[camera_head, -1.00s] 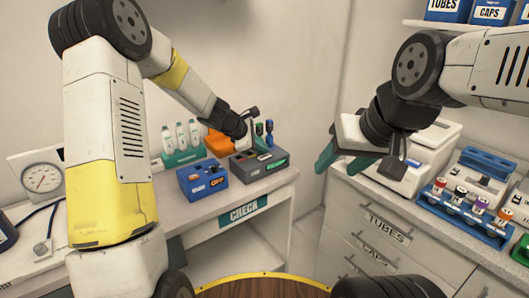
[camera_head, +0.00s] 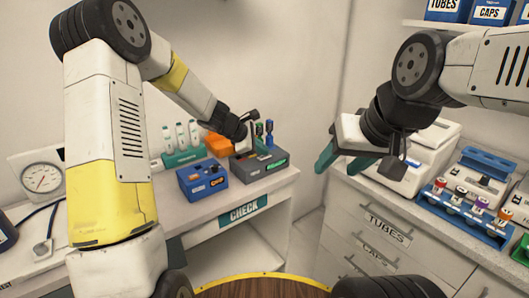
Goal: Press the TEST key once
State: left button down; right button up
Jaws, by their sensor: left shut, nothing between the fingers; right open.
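No TEST lettering is readable, so I cannot tell which part is the TEST key. My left gripper (camera_head: 253,147) is shut and empty, over the back left of the grey device; its tips are mostly hidden, and I cannot tell whether they touch it. My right gripper (camera_head: 345,164) is open and empty, in the air before the right-hand counter.
White bottles in a green rack (camera_head: 184,157) and an orange object (camera_head: 218,146) stand behind the blue box. A gauge (camera_head: 41,178) stands far left. A blue rack of tubes (camera_head: 462,217) and white machines are on the right counter. Floor shows between the counters.

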aim_at(262, 157)
pick_arm(q)
jog(key=shift+f, duration=0.45)
dwell(0.5)
jog(key=shift+r, duration=0.9)
jog(key=shift+r, duration=0.1)
jog(key=shift+r, duration=2.4)
